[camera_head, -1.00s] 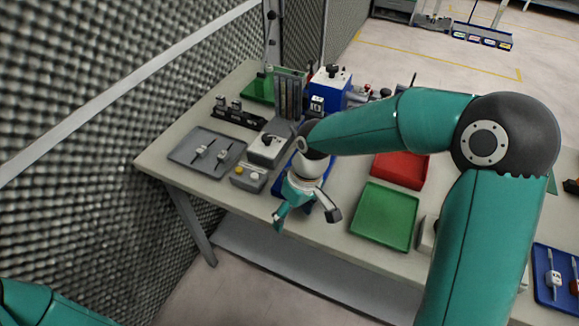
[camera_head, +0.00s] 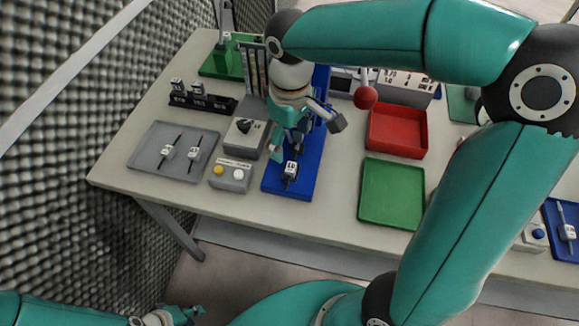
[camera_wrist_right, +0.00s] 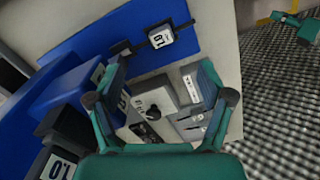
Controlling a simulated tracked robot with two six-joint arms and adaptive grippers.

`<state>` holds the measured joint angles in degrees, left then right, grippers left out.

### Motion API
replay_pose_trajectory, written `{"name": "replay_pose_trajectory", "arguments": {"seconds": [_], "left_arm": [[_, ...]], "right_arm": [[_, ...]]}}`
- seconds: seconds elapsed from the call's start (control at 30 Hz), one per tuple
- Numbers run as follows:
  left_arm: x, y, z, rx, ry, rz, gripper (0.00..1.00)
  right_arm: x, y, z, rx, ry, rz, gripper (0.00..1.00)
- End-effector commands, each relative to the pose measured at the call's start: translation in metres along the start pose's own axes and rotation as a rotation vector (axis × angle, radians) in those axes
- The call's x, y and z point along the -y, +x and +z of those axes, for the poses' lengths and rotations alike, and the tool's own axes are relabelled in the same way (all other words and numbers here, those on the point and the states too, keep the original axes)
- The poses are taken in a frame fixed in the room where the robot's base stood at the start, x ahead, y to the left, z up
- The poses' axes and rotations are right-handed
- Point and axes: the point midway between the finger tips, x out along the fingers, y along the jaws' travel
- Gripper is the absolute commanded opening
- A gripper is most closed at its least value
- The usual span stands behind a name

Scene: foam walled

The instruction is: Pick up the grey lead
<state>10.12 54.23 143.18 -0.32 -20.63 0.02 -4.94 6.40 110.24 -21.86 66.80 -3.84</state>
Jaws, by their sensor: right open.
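Two small white-tagged pieces with thin dark rods (camera_head: 168,152) (camera_head: 195,154) lie on a grey tray (camera_head: 146,161) at the table's left; I cannot tell whether either is the grey lead. A dark piece with a white number tag (camera_head: 291,170) is on a blue board (camera_head: 281,186); it also shows in the right wrist view (camera_wrist_right: 160,38). My right gripper (camera_head: 306,138) is open and empty above the board. In the right wrist view its fingers (camera_wrist_right: 165,78) are spread apart. My left gripper (camera_head: 184,314) is low at the bottom left, away from the table; its jaws are unclear.
A grey dial box (camera_head: 240,138) and a two-button box (camera_head: 231,175) stand between the grey tray and blue board. A black rack (camera_head: 203,101) is behind. Green (camera_head: 389,194) and red (camera_head: 398,131) trays lie right. A mesh wall (camera_head: 60,130) borders the left.

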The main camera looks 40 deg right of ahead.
Motion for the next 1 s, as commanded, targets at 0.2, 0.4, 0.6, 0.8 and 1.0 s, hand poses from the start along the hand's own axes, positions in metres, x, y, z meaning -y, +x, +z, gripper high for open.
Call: {"name": "replay_pose_trajectory", "arguments": {"seconds": [0.2,0.4,0.6,0.8,1.0], "left_arm": [[0.000,0.001,0.000,0.000,0.000,0.000,0.31],[0.000,0.001,0.000,0.000,0.000,0.000,0.31],[0.001,0.002,0.000,0.000,0.000,0.000,0.31],[0.001,0.002,0.000,0.000,0.000,0.000,0.31],[0.001,0.002,0.000,0.000,0.000,0.000,0.31]], "right_arm": [[-0.001,0.027,0.001,0.001,0.003,-0.001,0.80],[-0.001,0.040,0.001,0.003,0.003,0.000,0.80],[-0.001,0.070,0.002,0.005,0.004,-0.001,0.80],[-0.001,0.085,0.001,0.001,0.004,-0.001,0.80],[-0.001,0.085,0.001,-0.001,0.004,-0.001,0.80]]}}
